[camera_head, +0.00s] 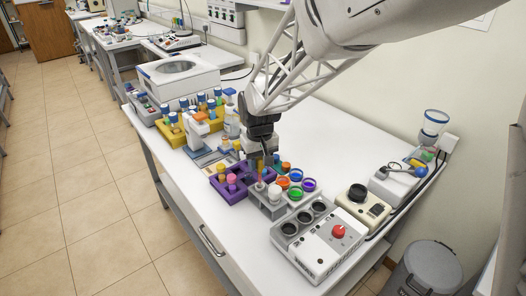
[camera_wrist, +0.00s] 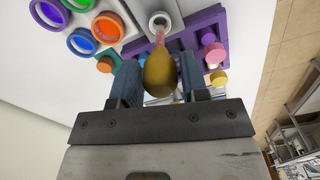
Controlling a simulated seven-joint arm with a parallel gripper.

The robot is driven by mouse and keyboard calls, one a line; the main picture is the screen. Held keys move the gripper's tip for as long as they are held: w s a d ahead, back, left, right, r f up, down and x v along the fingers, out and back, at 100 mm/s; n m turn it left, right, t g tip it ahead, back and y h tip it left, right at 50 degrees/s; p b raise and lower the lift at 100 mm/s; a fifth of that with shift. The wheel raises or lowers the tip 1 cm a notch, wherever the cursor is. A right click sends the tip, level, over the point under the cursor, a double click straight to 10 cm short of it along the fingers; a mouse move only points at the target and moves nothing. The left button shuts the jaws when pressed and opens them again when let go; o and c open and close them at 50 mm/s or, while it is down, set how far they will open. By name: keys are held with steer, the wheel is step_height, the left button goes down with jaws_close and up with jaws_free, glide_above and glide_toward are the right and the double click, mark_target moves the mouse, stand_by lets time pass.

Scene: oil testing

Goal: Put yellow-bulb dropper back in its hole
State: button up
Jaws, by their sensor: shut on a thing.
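My gripper (camera_wrist: 160,85) is shut on the yellow bulb of the dropper (camera_wrist: 160,73). In the head view my gripper (camera_head: 260,152) is above the grey holder (camera_head: 266,208) between the purple rack and the coloured jars. The dropper hangs bulb up, its pinkish tube pointing down at a round pale-rimmed hole (camera_wrist: 160,17) in the wrist view. The tube's end overlaps the hole there; I cannot tell how deep it is, if at all. In the head view the gripper covers part of the dropper.
A purple rack (camera_head: 234,193) with pink- and yellow-capped vials stands left of the holder. Several coloured jars, including a green one (camera_head: 296,193), stand to its right. A white device with a red knob (camera_head: 338,231) is in front. The table's front left is clear.

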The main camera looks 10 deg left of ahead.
mark_target(260, 175)
steer(key=shift+f, duration=3)
stand_by(1.5)
stand_by(0.7)
steer(key=o, duration=0.7)
steer(key=shift+r, duration=0.15)
step_height(260, 175, up, 7)
steer(key=shift+r, duration=0.25)
steer(key=shift+d+r, duration=0.1)
